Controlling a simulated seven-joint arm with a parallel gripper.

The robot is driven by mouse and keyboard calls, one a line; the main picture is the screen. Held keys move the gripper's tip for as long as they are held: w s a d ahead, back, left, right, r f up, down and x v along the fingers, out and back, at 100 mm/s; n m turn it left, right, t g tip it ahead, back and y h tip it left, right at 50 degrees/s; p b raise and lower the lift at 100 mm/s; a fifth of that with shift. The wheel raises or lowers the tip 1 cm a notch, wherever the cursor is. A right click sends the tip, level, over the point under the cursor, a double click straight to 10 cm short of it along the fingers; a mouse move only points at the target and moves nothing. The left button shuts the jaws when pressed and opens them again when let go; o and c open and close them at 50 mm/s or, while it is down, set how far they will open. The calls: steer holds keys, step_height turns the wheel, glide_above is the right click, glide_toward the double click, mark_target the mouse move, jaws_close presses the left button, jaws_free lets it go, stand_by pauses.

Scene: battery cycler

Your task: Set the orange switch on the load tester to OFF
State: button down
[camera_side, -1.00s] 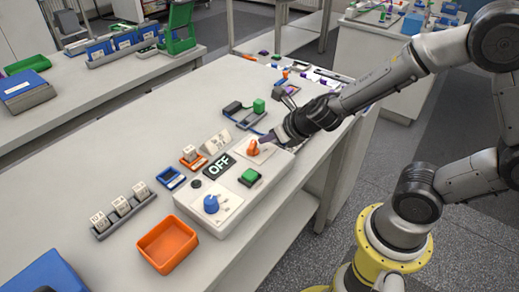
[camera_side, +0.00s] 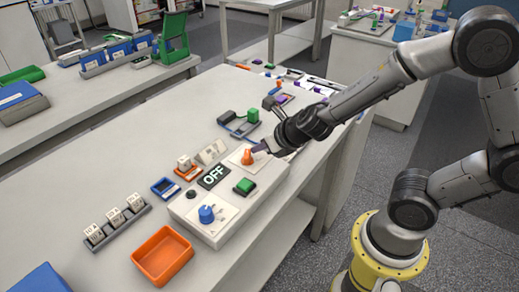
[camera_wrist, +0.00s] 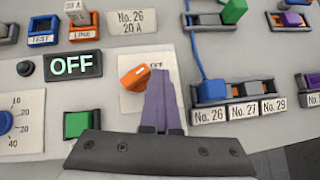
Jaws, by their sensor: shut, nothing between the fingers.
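The load tester (camera_side: 262,202) is a light grey box near the table's front edge. Its orange switch (camera_side: 247,157) is a knob on a white plate; it also shows in the wrist view (camera_wrist: 135,77), pointing toward the upper right, close to the partly hidden plate lettering. The black display (camera_side: 213,177) reads OFF, also in the wrist view (camera_wrist: 73,66). My gripper (camera_side: 262,147) is shut and empty, its purple fingers (camera_wrist: 160,92) just right of the orange knob. In the wrist view the fingertips overlap the knob's right edge; I cannot tell whether they touch.
A green button (camera_side: 245,186) and a blue knob (camera_side: 207,213) share the tester's top. An orange tray (camera_side: 163,257) and a rack of white blocks (camera_side: 118,228) stand to the left.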

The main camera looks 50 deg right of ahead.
steer(key=shift+w+a, duration=0.15)
steer(key=shift+a, duration=0.45)
steer(key=shift+r, duration=0.1)
steer(key=s+d, duration=0.3)
steer(key=shift+d, duration=0.25)
steer(key=s+d+r, duration=0.4)
steer(key=s+r, duration=0.1)
steer(key=r, duration=0.2)
steer(key=shift+s+d, duration=0.25)
steer(key=shift+d, duration=0.1)
